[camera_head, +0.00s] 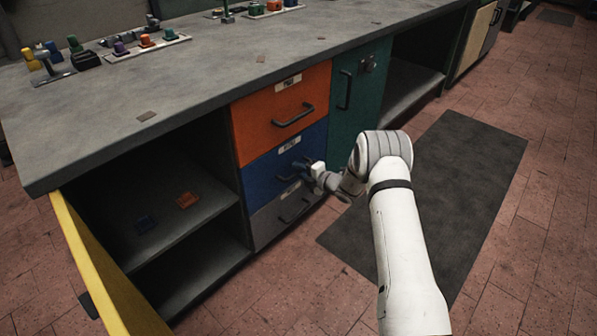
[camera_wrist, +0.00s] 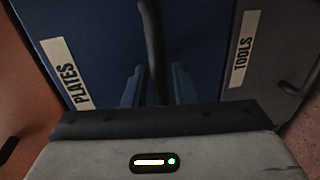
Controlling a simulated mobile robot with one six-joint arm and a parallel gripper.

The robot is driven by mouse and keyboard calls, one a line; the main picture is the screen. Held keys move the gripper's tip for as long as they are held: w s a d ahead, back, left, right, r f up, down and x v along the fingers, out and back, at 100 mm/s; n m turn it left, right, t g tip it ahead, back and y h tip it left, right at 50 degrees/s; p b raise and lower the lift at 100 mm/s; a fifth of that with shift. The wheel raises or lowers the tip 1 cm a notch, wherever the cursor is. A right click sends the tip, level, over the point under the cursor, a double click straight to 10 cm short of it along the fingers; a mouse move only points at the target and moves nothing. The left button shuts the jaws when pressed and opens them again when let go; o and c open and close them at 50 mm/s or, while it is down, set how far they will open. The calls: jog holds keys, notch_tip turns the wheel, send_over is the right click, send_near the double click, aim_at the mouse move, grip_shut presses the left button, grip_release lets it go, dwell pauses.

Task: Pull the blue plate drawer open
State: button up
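The blue plate drawer (camera_head: 262,178) is the middle of a stack of 3 and looks shut, its front level with its neighbours. In the wrist view its blue front (camera_wrist: 105,45) carries a PLATES label (camera_wrist: 64,72). Its dark bar handle (camera_wrist: 154,45) runs down the picture between my two fingers. My gripper (camera_wrist: 158,88) is open, one finger on each side of the handle, with a small gap showing. In the head view my gripper (camera_head: 306,170) is at the drawer front and partly hides the handle.
An orange drawer (camera_head: 258,118) is above and a grey TOOLS drawer (camera_head: 270,222) below. A green door (camera_head: 358,75) is to the right. A yellow door (camera_head: 95,270) stands open at the left by open shelves. A dark mat (camera_head: 470,160) lies on clear floor.

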grip_shut()
